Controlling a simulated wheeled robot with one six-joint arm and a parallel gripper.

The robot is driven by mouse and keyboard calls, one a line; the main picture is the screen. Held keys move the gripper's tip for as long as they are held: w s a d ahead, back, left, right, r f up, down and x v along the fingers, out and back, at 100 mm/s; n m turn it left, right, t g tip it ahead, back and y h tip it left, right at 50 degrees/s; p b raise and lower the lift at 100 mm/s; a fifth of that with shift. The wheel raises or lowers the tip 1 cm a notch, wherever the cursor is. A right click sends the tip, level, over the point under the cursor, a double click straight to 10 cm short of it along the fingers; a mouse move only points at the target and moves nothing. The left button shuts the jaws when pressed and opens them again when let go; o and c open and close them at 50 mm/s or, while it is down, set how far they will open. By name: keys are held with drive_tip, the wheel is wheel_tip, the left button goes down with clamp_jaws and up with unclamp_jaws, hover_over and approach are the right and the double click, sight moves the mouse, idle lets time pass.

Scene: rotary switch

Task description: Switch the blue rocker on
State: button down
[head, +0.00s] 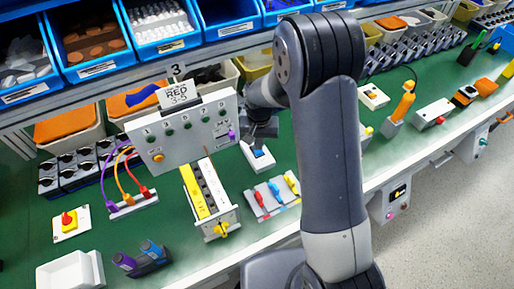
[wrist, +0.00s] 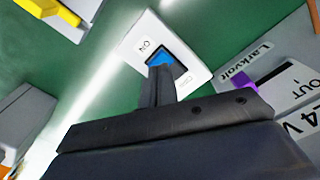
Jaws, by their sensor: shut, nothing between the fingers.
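The blue rocker (wrist: 160,59) sits in a white switch plate (wrist: 139,33) on the green bench, marked ON at one end; the mark at the other end is too blurred to read surely. In the wrist view my gripper (wrist: 160,70) is shut and empty, its fingertips over the rocker. They hide part of it, and I cannot tell whether they touch it. In the head view the switch (head: 258,157) lies just below my gripper (head: 259,143), left of my arm. Which way the rocker is tilted is unclear.
A grey panel (head: 186,132) with buttons and a purple knob stands left of the switch. A block with red, blue and yellow levers (head: 271,195) lies in front. Blue bins (head: 160,22) line the back. Green bench shows between the fixtures.

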drive_tip(key=shift+f+b, duration=1.75)
drive_tip(key=shift+f, duration=0.4)
idle(0.4)
drive_tip(key=shift+r+p, duration=1.05)
drive_tip(key=shift+r, duration=0.4)
wheel_tip(320, 180, up, 2)
drive_tip(key=shift+s+d+r+p, duration=0.15)
drive_tip(key=shift+r+p, duration=0.05)
drive_tip(key=shift+p, duration=0.55)
drive_tip(key=shift+r+p, duration=0.75)
drive_tip(key=shift+r, duration=0.4)
drive_tip(key=shift+a, duration=0.25)
